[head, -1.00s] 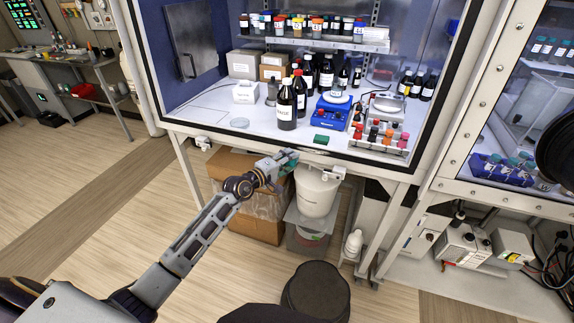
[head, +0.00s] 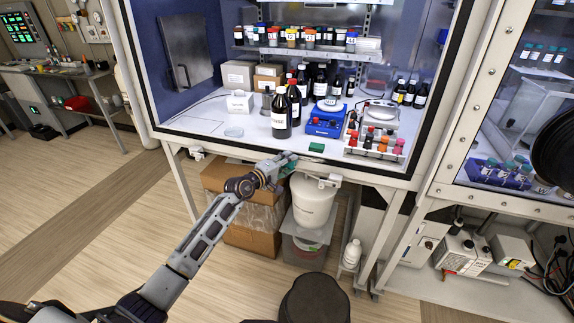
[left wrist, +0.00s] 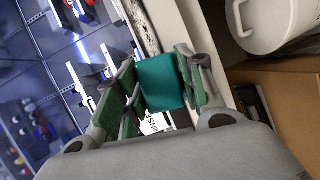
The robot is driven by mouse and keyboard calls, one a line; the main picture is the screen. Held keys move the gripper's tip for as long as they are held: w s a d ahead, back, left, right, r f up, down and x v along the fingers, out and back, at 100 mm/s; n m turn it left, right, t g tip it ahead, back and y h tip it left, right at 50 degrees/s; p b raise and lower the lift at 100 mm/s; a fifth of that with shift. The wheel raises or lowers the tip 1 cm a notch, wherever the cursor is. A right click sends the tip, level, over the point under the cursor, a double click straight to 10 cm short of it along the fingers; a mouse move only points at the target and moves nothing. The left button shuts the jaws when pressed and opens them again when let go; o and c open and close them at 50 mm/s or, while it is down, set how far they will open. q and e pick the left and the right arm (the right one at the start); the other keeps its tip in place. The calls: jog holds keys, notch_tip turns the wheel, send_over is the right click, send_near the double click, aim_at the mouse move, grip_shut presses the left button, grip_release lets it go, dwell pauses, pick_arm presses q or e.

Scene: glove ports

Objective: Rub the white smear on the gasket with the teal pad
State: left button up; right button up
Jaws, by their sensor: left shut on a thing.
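My left gripper (head: 282,165) is at the front lower edge of the cabinet opening, shut on the teal pad (left wrist: 160,82). In the left wrist view the pad sits between the two green-faced fingers (left wrist: 160,90). In the head view the pad is mostly hidden by the fingers. The dark gasket (head: 232,146) runs along the lower edge of the opening, close to the gripper. I cannot make out the white smear clearly, nor whether the pad touches the gasket. My right gripper is not in view.
Inside the cabinet stand dark bottles (head: 281,112), a blue stirrer (head: 324,120) and a rack of vials (head: 374,143). A green block (head: 316,147) lies near the front edge. Below are a white bucket (head: 313,203), a cardboard box (head: 250,240) and a dark stool (head: 314,299).

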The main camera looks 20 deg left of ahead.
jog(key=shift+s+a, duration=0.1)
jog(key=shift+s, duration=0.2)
pick_arm(q)
jog(key=shift+w, duration=0.15)
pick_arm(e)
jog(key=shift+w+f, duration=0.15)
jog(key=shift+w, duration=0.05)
pick_arm(q)
jog(key=shift+w, duration=0.1)
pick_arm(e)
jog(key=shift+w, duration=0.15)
pick_arm(q)
jog(key=shift+w+f+b, duration=0.1)
jog(key=shift+w+b, duration=0.6)
jog(key=shift+w, duration=0.05)
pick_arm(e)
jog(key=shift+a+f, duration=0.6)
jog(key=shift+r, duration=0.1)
